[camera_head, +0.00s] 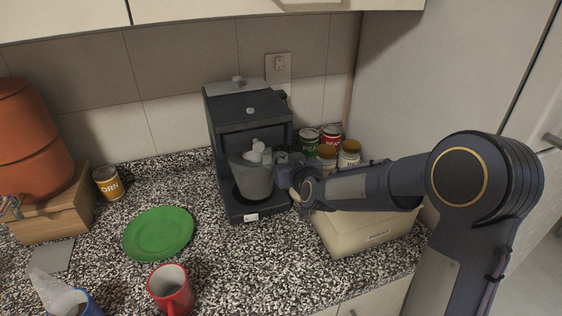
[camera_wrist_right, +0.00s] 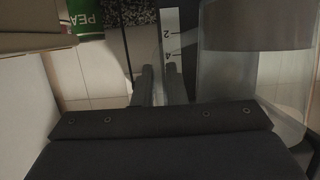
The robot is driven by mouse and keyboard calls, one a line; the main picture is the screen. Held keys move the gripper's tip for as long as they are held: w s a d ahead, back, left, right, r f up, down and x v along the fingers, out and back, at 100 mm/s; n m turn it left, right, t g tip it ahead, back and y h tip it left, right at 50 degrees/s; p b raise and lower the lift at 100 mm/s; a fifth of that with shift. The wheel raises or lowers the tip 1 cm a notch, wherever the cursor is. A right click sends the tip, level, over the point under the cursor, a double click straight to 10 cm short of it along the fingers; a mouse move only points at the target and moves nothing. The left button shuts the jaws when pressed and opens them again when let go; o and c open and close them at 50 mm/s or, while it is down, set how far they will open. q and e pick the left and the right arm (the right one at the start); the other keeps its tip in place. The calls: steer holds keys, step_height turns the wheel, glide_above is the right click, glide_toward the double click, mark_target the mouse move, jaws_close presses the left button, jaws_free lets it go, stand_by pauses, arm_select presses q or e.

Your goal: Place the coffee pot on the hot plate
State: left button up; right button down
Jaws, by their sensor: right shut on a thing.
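The black coffee maker (camera_head: 250,112) stands against the back wall, with its base and hot plate (camera_head: 240,212) low at the front. The clear coffee pot (camera_head: 254,182) is inside its opening, above the plate; I cannot tell whether its bottom touches. My right gripper (camera_head: 287,168) reaches in from the right and is shut on the pot's handle side. In the right wrist view the fingers (camera_wrist_right: 160,84) are close together, with the clear pot (camera_wrist_right: 255,85) with its dark band just to their right. The handle is mostly hidden. My left gripper is not in view.
Several cans and jars (camera_head: 328,146) stand right of the coffee maker, behind my right arm. A beige box-like appliance (camera_head: 365,232) lies beneath that arm. A green plate (camera_head: 158,233), red mug (camera_head: 172,289) and blue mug (camera_head: 75,302) are on the left of the speckled counter.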

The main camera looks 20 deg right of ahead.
steer(key=w, duration=0.4)
steer(key=shift+r+p, duration=0.15)
steer(key=shift+p, duration=0.25)
step_height(320, 180, down, 3)
steer(key=shift+f, duration=0.2)
steer(key=shift+a+f, duration=0.1)
steer(key=shift+f, duration=0.2)
steer(key=c, duration=1.5)
jaws_free()
steer(key=shift+s, duration=0.1)
